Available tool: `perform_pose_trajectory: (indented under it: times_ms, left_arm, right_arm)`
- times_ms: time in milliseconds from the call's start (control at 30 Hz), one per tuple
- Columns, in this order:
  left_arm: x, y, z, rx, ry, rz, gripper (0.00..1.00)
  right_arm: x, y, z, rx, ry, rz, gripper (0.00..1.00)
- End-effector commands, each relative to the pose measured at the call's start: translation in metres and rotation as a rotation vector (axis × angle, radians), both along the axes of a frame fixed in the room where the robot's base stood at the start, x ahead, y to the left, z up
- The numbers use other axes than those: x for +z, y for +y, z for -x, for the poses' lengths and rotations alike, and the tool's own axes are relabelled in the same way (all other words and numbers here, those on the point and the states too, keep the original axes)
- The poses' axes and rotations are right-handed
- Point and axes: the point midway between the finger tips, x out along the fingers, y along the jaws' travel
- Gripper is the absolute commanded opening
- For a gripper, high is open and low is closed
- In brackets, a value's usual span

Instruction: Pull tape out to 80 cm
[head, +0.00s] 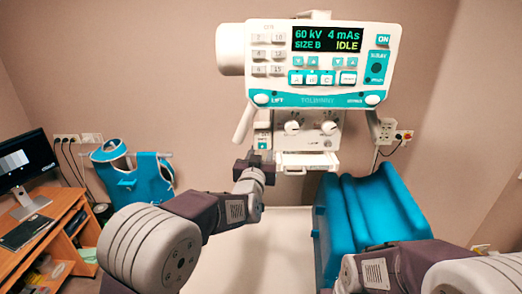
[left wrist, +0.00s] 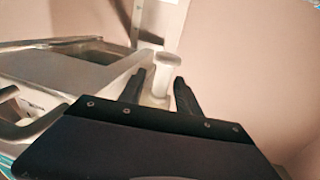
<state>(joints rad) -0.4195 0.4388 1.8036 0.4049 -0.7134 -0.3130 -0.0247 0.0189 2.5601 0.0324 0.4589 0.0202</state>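The X-ray tube head (head: 322,68) hangs at the upper middle, with a lit display on its panel. The white collimator (head: 305,128) with two knobs is below it. I cannot make out a tape or its length marks. My left gripper (head: 252,163) is at the lower left of the collimator. In the left wrist view its two dark fingers (left wrist: 158,90) are apart. A white post with a rounded end (left wrist: 166,62) shows between and beyond them; I cannot tell if they touch it. My right gripper is out of view; only its arm shows at the lower right.
A blue padded block (head: 372,215) stands right of centre, close to my right arm. A pale table surface (head: 262,245) lies below the collimator. A desk with a monitor (head: 25,165) is at the left. A blue apron (head: 135,180) hangs on the back wall.

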Motion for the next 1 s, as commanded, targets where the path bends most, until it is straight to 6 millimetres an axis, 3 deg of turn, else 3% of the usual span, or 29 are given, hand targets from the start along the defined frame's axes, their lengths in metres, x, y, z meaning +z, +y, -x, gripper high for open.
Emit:
perform_pose_trajectory:
  times_ms: [67, 100, 233, 1000]
  left_arm:
    - [-0.0005, 0.0002, 0.0002, 0.000, 0.000, 0.000, 0.40]
    - [-0.0004, 0.0002, 0.0002, 0.000, 0.000, 0.000, 0.34]
    - [-0.0003, 0.0004, 0.0003, 0.001, 0.000, 0.000, 0.00]
    - [0.0001, 0.0002, 0.0006, 0.000, 0.000, 0.000, 0.00]
  right_arm:
    - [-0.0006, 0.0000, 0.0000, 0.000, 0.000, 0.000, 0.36]
    - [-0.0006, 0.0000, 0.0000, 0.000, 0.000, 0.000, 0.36]
    - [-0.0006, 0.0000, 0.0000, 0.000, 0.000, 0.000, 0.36]
    - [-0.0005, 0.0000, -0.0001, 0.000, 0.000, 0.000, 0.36]
